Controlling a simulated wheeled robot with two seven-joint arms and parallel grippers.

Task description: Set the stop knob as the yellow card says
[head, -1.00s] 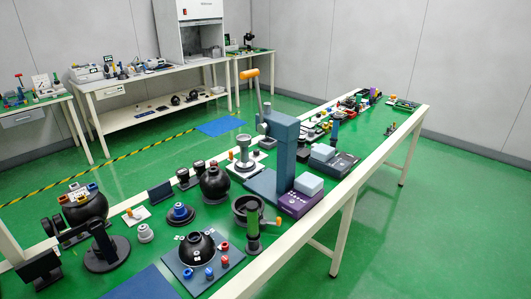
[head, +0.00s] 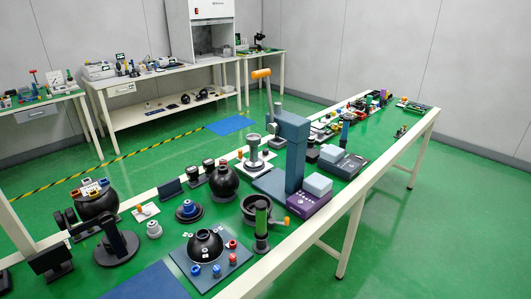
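No yellow card that I can make out shows in the head view, and no stop knob can be told for certain. A small orange knob-like piece (head: 286,221) shows beside a dark ring-shaped holder at the near edge. A white plate with a small orange piece (head: 145,211) lies farther left. Markings are too small to read. Neither of my grippers is in view.
The long table (head: 376,185) is crowded. A black dome on a blue-grey board (head: 205,246) with red and blue knobs stands in front. A purple box (head: 308,203) sits by the press base. Green floor (head: 450,220) is clear on the right. Benches (head: 160,75) stand behind.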

